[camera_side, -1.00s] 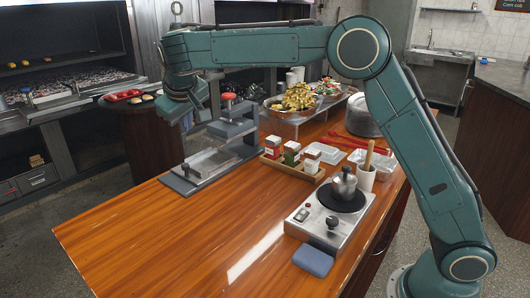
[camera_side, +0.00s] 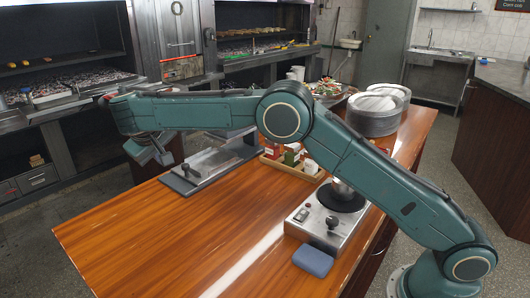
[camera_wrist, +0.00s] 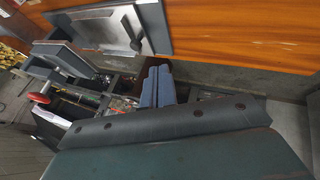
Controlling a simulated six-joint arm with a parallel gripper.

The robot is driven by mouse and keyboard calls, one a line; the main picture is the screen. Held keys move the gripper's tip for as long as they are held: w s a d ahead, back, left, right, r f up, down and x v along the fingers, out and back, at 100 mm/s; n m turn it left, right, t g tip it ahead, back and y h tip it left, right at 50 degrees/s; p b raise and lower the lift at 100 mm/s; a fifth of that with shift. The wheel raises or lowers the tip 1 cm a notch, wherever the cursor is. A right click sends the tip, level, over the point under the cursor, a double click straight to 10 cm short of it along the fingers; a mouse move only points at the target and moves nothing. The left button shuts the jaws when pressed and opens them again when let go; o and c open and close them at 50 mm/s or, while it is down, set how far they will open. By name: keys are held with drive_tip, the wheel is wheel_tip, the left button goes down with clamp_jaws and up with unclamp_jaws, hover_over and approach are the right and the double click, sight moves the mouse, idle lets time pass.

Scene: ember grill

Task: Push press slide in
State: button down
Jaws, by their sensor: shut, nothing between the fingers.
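The grey press (camera_side: 240,146) stands at the far left edge of the wooden table, its upper part mostly hidden behind my arm. Its metal slide (camera_side: 208,160) sticks out of the press toward the near left, with a dark knob (camera_side: 191,174) at its outer end. In the wrist view the slide (camera_wrist: 108,27) is at the top and the press's red knob (camera_wrist: 39,98) is at the left. My gripper (camera_side: 163,157) is shut and empty, low beside the slide's outer end, just past the table edge. Its closed fingers also show in the wrist view (camera_wrist: 158,72), apart from the slide.
A wooden tray (camera_side: 288,168) of small boxes stands right of the press. A hot plate (camera_side: 322,222) with a pot partly hidden by my arm is nearer. The front left of the table (camera_side: 150,240) is clear.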

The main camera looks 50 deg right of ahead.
drive_tip(key=x, duration=0.9)
drive_tip(key=d, duration=0.2)
drive_tip(key=shift+w+d+f, duration=0.3)
drive_tip(key=shift+d+f, duration=0.05)
drive_tip(key=shift+d, duration=0.05)
drive_tip(key=shift+w+d+f, duration=0.1)
drive_tip(key=shift+d, duration=0.6)
drive_tip(key=shift+d, duration=0.1)
hover_over(209, 166)
drive_tip(key=shift+d, duration=0.1)
